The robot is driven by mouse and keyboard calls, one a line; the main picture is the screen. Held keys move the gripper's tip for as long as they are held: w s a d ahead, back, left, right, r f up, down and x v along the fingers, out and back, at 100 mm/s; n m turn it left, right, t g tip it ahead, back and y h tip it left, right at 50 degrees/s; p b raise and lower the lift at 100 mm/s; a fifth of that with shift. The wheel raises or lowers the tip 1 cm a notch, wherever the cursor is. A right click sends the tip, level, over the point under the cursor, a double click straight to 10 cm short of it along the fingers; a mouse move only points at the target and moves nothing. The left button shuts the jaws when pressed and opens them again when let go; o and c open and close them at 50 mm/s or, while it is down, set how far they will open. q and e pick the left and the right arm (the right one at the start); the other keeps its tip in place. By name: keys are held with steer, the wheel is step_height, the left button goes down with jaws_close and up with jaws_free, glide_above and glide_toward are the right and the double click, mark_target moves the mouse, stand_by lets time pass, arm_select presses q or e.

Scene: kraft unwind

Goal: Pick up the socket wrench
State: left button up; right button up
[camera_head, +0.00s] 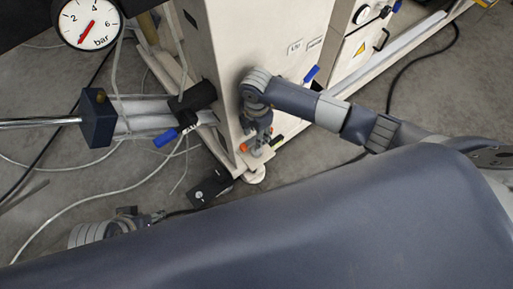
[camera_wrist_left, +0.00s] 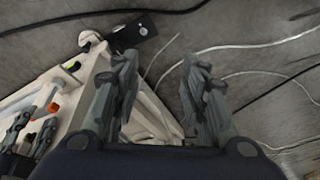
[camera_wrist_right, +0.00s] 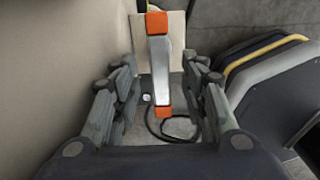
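I cannot make out a clear socket wrench in any view. A silver bar with orange ends (camera_wrist_right: 160,70) stands between the fingers of my right gripper (camera_wrist_right: 161,100) in the right wrist view; I cannot tell if it is the wrench. The fingers are apart on both sides of it, not visibly touching it. In the head view my right gripper (camera_head: 258,138) points down beside the pale cabinet (camera_head: 240,50); small orange spots show near it. My left gripper (camera_wrist_left: 155,90) is open and empty above the floor in the left wrist view.
A black box (camera_head: 210,187) lies on the floor by the cabinet's base, with cables around it. A blue-handled valve (camera_head: 166,137) and a pressure gauge (camera_head: 90,22) are at the left. A dark, yellow-edged unit (camera_wrist_right: 280,85) stands right of my right gripper.

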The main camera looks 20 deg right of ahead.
mark_target(256, 153)
step_height(256, 153, down, 3)
steer(key=shift+s+b, duration=0.1)
steer(key=shift+b, duration=0.35)
steer(key=shift+f, duration=1.05)
arm_select(q)
steer(key=w, duration=0.1)
steer(key=w+d+t, duration=0.1)
steer(key=w, duration=0.1)
steer(key=shift+w+f+t, duration=0.15)
steer(key=shift+t, duration=0.15)
arm_select(e)
steer(key=shift+c, duration=0.2)
steer(key=shift+r, duration=0.1)
jaws_close()
